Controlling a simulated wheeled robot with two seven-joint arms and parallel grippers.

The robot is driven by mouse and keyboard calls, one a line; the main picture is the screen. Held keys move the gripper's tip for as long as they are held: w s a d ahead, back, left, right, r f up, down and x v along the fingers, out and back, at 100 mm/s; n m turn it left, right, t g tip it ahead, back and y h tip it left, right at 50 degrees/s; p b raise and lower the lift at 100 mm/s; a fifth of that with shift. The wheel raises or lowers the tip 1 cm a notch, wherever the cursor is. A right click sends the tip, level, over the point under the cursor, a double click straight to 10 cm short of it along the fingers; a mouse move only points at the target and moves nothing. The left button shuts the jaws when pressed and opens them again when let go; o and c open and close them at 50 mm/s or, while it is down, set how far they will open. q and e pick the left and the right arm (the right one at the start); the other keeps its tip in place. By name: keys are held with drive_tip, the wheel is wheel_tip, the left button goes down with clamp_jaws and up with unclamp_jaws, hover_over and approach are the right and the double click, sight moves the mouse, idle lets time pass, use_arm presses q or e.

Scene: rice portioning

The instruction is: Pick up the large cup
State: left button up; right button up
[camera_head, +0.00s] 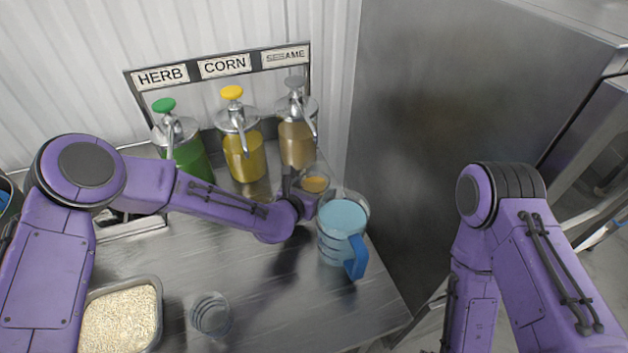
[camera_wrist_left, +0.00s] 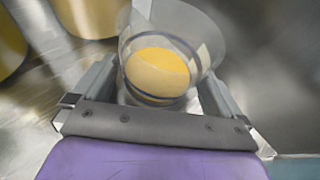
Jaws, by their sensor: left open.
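A clear cup with yellow-orange contents (camera_head: 315,184) stands on the table in front of the sesame dispenser. It fills the middle of the left wrist view (camera_wrist_left: 160,72). My left gripper (camera_head: 305,188) is open, with one finger on each side of this cup in the wrist view; I cannot tell whether they touch it. A clear measuring jug with light blue contents and a blue handle (camera_head: 342,232) stands just right of the gripper. A smaller clear cup (camera_head: 211,315), seemingly empty, stands at the front of the table. My right arm is at the right; its gripper is not visible.
Green (camera_head: 186,150), yellow (camera_head: 242,150) and brown (camera_head: 297,143) pump dispensers stand at the back under HERB, CORN and SESAME labels. A tray of rice (camera_head: 158,292) is at front left. A metal cabinet (camera_head: 430,120) rises at right.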

use_arm(q)
drive_tip(key=shift+w+d+f, duration=0.15)
drive_tip(key=shift+w+f, duration=0.15)
drive_tip(key=shift+r, duration=0.1)
drive_tip(key=c, duration=1.2)
